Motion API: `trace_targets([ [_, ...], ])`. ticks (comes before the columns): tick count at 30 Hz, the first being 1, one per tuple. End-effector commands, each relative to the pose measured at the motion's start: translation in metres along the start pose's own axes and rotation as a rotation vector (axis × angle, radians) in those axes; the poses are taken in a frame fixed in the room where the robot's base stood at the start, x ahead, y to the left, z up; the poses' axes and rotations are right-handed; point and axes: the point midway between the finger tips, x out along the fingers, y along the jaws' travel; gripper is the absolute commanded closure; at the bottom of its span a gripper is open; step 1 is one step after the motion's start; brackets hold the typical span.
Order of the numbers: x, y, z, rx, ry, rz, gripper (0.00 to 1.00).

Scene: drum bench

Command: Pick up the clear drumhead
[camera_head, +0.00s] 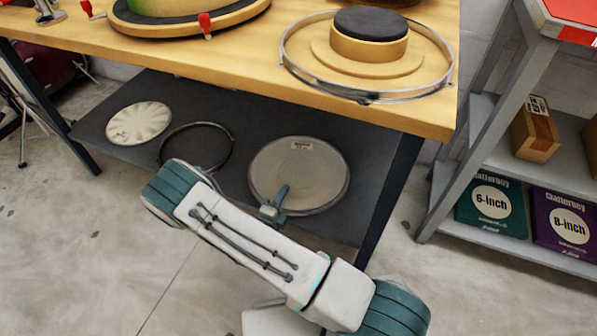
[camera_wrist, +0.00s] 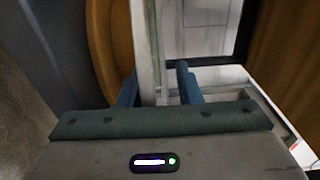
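Three round pieces lie on the dark lower shelf in the head view. At the right is a wide grey disc with a thin metal rim and a small label, apparently the clear drumhead (camera_head: 300,165). In the middle is a thin black hoop (camera_head: 229,150), with dark shelf showing inside. At the left is a whitish drumhead (camera_head: 138,122) with radial streaks. My gripper (camera_head: 273,205) is at the grey disc's front edge, one blue finger showing over its rim. In the wrist view my gripper (camera_wrist: 158,88) has its fingers apart, with a pale edge-on strip between them and a gap at the right finger.
The wooden bench top (camera_head: 230,62) overhangs the shelf (camera_head: 95,130). It carries a metal hoop (camera_head: 284,62) around a round wooden block. A bench leg (camera_head: 388,200) stands right of the disc. A grey rack (camera_head: 480,170) with boxes is farther right.

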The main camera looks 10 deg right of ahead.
Motion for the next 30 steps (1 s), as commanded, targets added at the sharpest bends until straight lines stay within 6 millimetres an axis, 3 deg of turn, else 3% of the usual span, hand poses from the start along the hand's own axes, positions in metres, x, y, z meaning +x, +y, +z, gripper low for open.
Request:
trace_targets([
  [1, 0.000, 0.000, 0.000, 0.000, 0.000, 0.000, 0.69],
  [4, 0.000, 0.000, 0.000, 0.000, 0.000, 0.000, 0.96],
  [5, 0.000, 0.000, 0.000, 0.000, 0.000, 0.000, 1.00],
  [19, 0.000, -0.008, 0.000, 0.001, 0.000, -0.001, 1.00],
  [27, 0.000, -0.048, 0.000, 0.002, 0.000, -0.002, 1.00],
  [30, -0.019, -0.059, -0.012, -0.002, -0.002, 0.001, 1.00],
])
